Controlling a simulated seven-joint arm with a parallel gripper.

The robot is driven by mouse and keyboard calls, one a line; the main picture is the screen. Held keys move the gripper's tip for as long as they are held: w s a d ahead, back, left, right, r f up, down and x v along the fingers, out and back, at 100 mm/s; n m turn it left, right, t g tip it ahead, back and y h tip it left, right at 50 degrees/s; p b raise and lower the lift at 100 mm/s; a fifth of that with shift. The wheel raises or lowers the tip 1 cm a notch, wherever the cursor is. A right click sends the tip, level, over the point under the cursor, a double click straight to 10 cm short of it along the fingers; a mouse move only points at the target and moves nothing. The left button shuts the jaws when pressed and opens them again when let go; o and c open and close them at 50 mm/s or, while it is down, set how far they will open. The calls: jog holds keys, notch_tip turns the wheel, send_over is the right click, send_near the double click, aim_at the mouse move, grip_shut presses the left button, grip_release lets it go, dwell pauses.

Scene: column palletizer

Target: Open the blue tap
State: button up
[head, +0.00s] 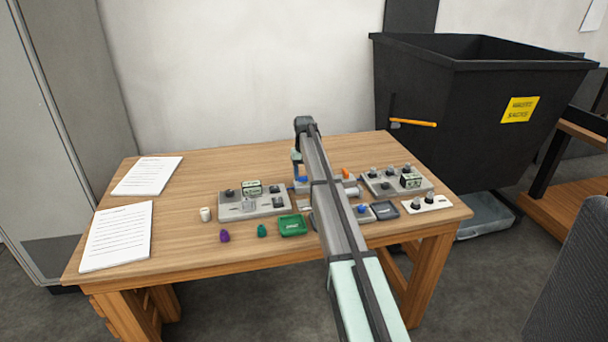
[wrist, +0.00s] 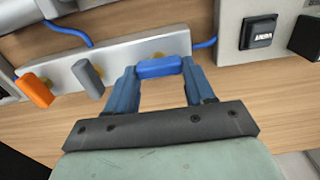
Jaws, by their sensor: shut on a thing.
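The blue tap (wrist: 159,66) has a flat blue handle on a grey manifold block (wrist: 135,50) in the wrist view. Its handle lies nearly crosswise in the picture, roughly along the block. My gripper (wrist: 158,73) has its two blue fingers at the handle's two ends and is shut on it. A grey tap (wrist: 88,78) and an orange tap (wrist: 36,90) sit to the left on the same block, their handles slanting across its near edge. In the head view my arm covers much of the block, and the orange tap (head: 346,173) shows right of the arm.
Blue tubing (wrist: 70,33) runs behind the block. Grey panels stand on the wooden table (head: 180,235), one left (head: 235,208) and one right (head: 382,186) of my arm. A green tray (head: 292,226) lies nearer. Papers (head: 117,235) lie at the left, and bare wood surrounds them.

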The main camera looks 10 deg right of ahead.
jog(key=o, duration=1)
jog(key=shift+o, duration=0.2)
jog(key=shift+r, duration=0.1)
notch_tip(320, 180, up, 14)
